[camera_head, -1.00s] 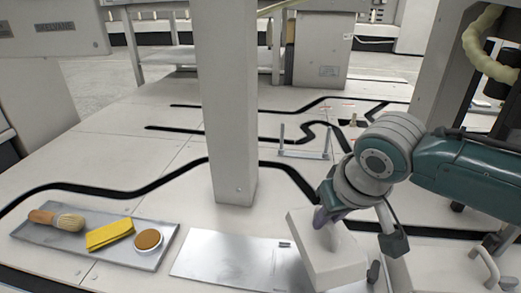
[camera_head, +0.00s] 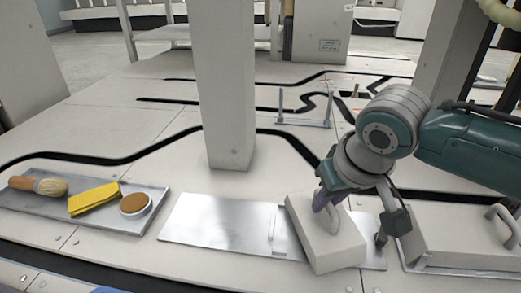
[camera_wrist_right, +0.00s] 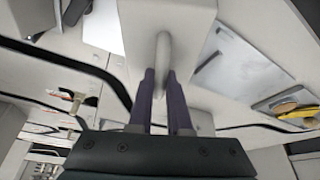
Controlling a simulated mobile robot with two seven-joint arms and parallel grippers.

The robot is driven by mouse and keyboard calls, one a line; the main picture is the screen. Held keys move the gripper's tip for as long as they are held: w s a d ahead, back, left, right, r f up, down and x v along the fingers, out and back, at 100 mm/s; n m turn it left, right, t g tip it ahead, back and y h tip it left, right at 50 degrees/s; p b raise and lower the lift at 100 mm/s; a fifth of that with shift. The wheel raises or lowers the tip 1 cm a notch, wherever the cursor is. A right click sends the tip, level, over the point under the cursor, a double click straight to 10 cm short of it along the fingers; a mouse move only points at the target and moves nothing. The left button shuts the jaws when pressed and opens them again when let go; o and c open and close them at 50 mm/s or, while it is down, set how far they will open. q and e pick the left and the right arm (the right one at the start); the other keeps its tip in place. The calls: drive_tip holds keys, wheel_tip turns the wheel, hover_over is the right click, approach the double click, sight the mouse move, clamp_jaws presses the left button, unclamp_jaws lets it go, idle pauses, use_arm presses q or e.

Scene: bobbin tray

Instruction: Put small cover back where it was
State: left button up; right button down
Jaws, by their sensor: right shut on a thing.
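The small cover (camera_head: 330,247), a pale box-like block with a bar handle on top, is in my right gripper (camera_head: 325,197). The right wrist view shows both purple fingers (camera_wrist_right: 163,85) shut on the handle (camera_wrist_right: 163,55). The cover is slightly tilted in the head view, over the right part of a shiny metal plate (camera_head: 215,222). I cannot tell whether it touches the plate. The cover hides part of the plate. My left gripper is not in view.
A grey tray (camera_head: 110,223) at left holds a brush (camera_head: 40,186), a yellow cloth (camera_head: 93,199) and a round brown-topped tin (camera_head: 135,204). A larger pale cover with a handle (camera_head: 503,222) lies at right. A square post (camera_head: 228,90) stands behind the plate.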

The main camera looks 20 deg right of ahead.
idle(0.3)
drive_tip(key=shift+f, duration=0.1)
drive_tip(key=c, duration=0.8)
unclamp_jaws()
drive_tip(key=shift+c, duration=0.2)
drive_tip(key=shift+o, duration=0.4)
drive_tip(key=p+v, duration=0.8)
drive_tip(key=v, duration=0.1)
drive_tip(key=shift+r, duration=0.25)
drive_tip(key=shift+s+r+p, duration=0.1)
drive_tip(key=shift+r+p, duration=0.1)
drive_tip(key=shift+p, duration=0.1)
